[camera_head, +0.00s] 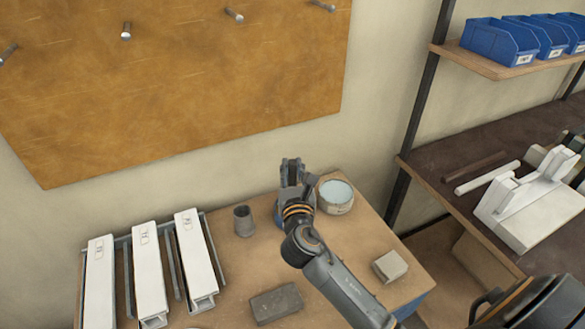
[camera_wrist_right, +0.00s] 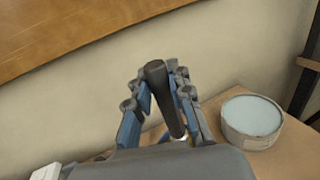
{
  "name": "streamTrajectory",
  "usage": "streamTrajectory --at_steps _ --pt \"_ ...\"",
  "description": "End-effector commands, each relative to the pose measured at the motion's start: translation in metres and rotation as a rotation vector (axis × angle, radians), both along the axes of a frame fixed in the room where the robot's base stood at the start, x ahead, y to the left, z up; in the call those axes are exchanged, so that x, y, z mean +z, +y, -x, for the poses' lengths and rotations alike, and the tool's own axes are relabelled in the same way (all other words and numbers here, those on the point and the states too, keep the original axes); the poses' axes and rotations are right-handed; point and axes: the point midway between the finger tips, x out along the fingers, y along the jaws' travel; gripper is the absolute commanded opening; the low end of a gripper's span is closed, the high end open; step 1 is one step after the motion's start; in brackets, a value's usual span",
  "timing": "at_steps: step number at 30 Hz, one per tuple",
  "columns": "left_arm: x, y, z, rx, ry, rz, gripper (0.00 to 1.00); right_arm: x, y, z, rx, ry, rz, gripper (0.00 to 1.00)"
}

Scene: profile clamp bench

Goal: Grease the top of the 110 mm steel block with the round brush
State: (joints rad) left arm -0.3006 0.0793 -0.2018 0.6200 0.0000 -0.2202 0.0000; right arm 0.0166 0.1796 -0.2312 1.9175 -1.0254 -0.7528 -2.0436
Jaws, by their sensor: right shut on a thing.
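My right gripper (camera_head: 291,167) is above the back of the wooden bench, just left of the round tin of pale blue grease (camera_head: 337,192). In the right wrist view it is shut on a dark, round handle (camera_wrist_right: 160,92), apparently the brush's. The handle stands nearly upright; its lower end is hidden. The tin also shows in the wrist view (camera_wrist_right: 251,118), right of the fingers. A dark grey steel block (camera_head: 276,304) lies flat at the bench front, and a smaller pale block (camera_head: 391,265) lies to the right. No sizes are readable. My left gripper is not in view.
A grey cup (camera_head: 243,221) stands left of the right gripper. White profiles (camera_head: 148,280) lie in a rack at the left. A shelf unit at the right holds blue bins (camera_head: 498,41) and a white fixture (camera_head: 530,206). The bench between cup and dark block is clear.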

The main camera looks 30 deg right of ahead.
Motion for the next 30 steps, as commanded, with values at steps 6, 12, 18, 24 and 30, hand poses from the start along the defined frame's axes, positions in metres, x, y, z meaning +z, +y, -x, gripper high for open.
streamTrajectory --at_steps 6,12,18,24,30 --pt "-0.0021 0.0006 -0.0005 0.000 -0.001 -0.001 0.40 -0.0031 0.0001 0.0000 0.000 0.000 0.001 0.00" --pt "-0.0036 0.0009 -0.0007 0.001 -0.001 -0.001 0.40 -0.0055 0.0001 0.0001 0.001 -0.001 0.001 0.00" --pt "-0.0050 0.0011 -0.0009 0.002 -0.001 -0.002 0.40 -0.0080 0.0001 0.0001 0.001 0.000 0.001 0.00" --pt "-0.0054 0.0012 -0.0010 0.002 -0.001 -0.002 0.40 -0.0091 0.0001 0.0001 0.000 0.000 0.001 0.00" --pt "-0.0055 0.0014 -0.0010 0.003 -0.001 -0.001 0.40 -0.0097 0.0001 0.0001 0.000 0.001 0.001 0.00"
